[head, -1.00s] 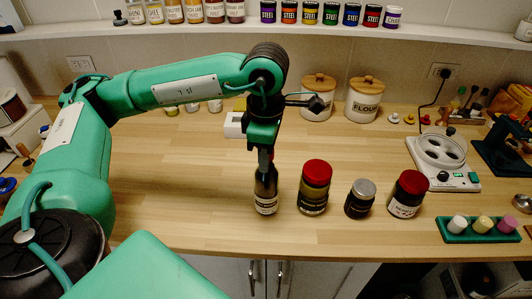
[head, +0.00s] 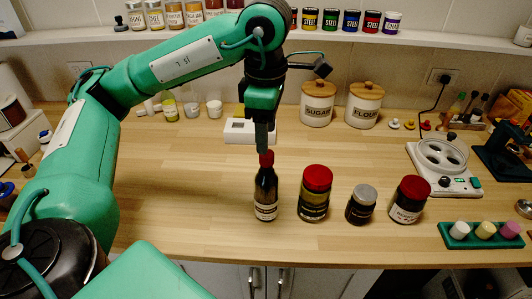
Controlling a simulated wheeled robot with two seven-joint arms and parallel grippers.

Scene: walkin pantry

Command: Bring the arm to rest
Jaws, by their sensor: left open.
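My left arm comes in from the left, and its gripper (head: 263,142) points down above a dark bottle (head: 265,193) with a red cap. The gripper is open, with its fingertips close to the cap; I cannot tell whether they touch it. The bottle stands upright on the wooden counter (head: 190,205), at the left end of a row. My right gripper is not in view.
Right of the bottle stand a red-lidded jar (head: 315,195), a grey-lidded jar (head: 361,204) and another red-lidded jar (head: 409,199). Sugar (head: 317,110) and flour (head: 362,110) canisters stand behind. A green tray (head: 481,234) is at right. The counter left of the bottle is clear.

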